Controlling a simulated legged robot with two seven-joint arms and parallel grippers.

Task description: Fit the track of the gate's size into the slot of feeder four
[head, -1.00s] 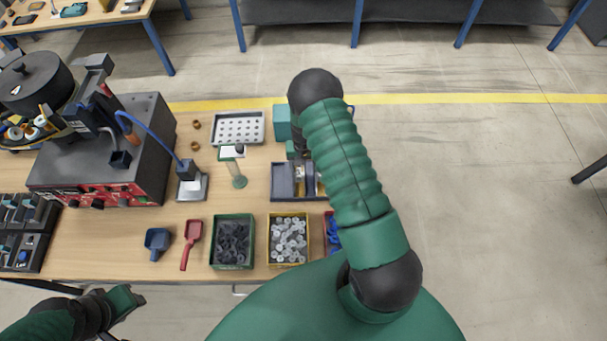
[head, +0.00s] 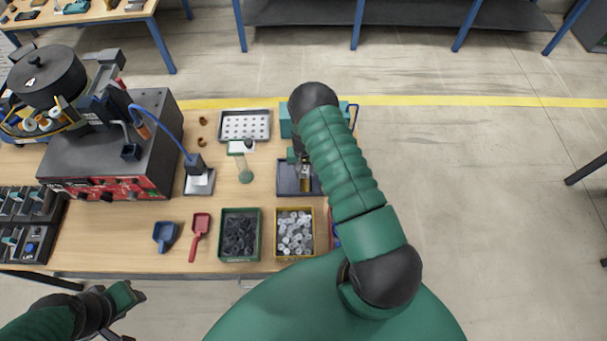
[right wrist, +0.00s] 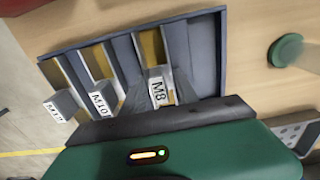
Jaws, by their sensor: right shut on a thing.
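The feeder (head: 110,150) with a black bowl (head: 46,78) marked 4 stands at the left of the bench; its slot and gate size are too small to make out. A grey-blue tray (head: 284,180) lies right of centre. In the right wrist view, the tray (right wrist: 205,55) holds tracks labelled M8 (right wrist: 157,88), M10 (right wrist: 101,103) and apparently M12 (right wrist: 56,108). My right gripper (head: 304,168) points down into the tray. Its fingers (right wrist: 156,98) are shut on the M8 track, which still sits in its compartment. My left gripper (head: 133,295) is low left, off the bench; its jaws are unclear.
Green (head: 240,256) and yellow (head: 294,255) bins of parts stand at the front edge, with blue (head: 165,236) and red (head: 199,238) scoops beside them. A stand (head: 199,182), a green-based clear cylinder (head: 245,176) and a perforated tray (head: 245,126) lie between feeder and tray.

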